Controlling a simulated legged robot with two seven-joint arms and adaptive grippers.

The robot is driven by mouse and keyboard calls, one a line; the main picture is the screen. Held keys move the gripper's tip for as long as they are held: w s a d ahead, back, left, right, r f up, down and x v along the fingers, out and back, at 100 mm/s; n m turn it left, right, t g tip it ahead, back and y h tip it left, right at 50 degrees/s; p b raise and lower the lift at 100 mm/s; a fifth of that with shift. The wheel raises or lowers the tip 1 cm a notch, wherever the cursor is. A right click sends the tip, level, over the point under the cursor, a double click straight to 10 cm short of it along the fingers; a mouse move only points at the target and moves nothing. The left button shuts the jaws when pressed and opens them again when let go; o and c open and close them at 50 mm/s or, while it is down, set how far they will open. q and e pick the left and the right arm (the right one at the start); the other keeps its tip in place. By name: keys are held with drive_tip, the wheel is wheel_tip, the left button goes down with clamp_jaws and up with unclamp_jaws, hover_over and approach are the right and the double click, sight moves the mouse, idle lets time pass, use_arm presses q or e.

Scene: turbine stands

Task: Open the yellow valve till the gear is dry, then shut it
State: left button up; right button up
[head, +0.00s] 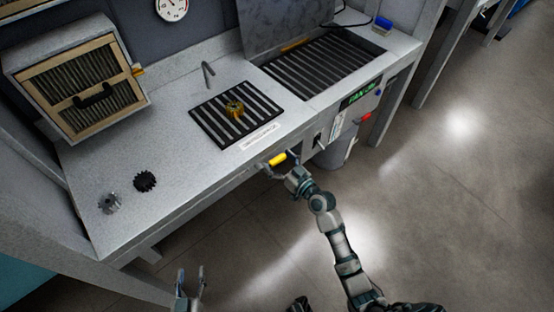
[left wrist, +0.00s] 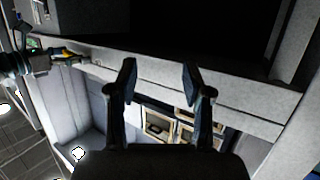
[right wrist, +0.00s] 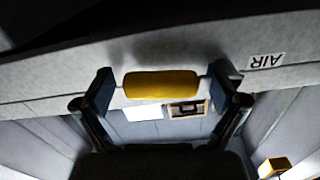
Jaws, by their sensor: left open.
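The yellow valve handle (head: 278,159) is on the front edge of the bench, below a white label. My right gripper (head: 284,172) is at it. In the right wrist view the yellow handle (right wrist: 160,85) lies crosswise between the two spread fingers, with a small gap at each end. A golden gear (head: 235,107) sits on the left slotted grate (head: 212,127), under a thin bent nozzle (head: 208,70). Whether it is wet is too small to tell. My left gripper (head: 190,272) is open and empty, in front of the bench and away from it.
A grey gear (head: 109,203) and a black gear (head: 145,181) lie at the bench's left. A filter box (head: 80,90) stands behind them. A larger grate (head: 325,62), a green-lit fan panel (head: 360,94) and a red handle (head: 365,117) are at right. An AIR label (right wrist: 266,61) is beside the valve.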

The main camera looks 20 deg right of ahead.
drive_tip(key=c, duration=1.5)
drive_tip(key=shift+o, duration=0.2)
drive_tip(key=shift+f, duration=0.1)
drive_tip(key=f+m, duration=0.1)
drive_tip(key=m, duration=0.2)
drive_tip(key=shift+s+a+f, duration=0.1)
drive_tip(key=shift+a+f, duration=0.1)
drive_tip(key=shift+f, duration=0.15)
use_arm(q)
drive_tip(key=s+a+f+g+y+p, duration=0.1)
drive_tip(key=s+a+f+g+p, duration=0.1)
drive_tip(key=s+f+g, duration=0.2)
drive_tip(key=shift+s+f, duration=0.25)
drive_tip(key=shift+f, duration=0.1)
use_arm(e)
drive_tip(key=s+a+f+m, duration=0.1)
drive_tip(key=a+f+m, duration=0.2)
drive_tip(key=m, duration=0.9)
drive_tip(key=shift+s+a+f, duration=0.35)
drive_tip(key=shift+s+a, duration=0.05)
drive_tip(key=shift+a, duration=0.55)
use_arm(q)
drive_tip(key=shift+a+g, duration=0.1)
drive_tip(key=shift+g, duration=0.2)
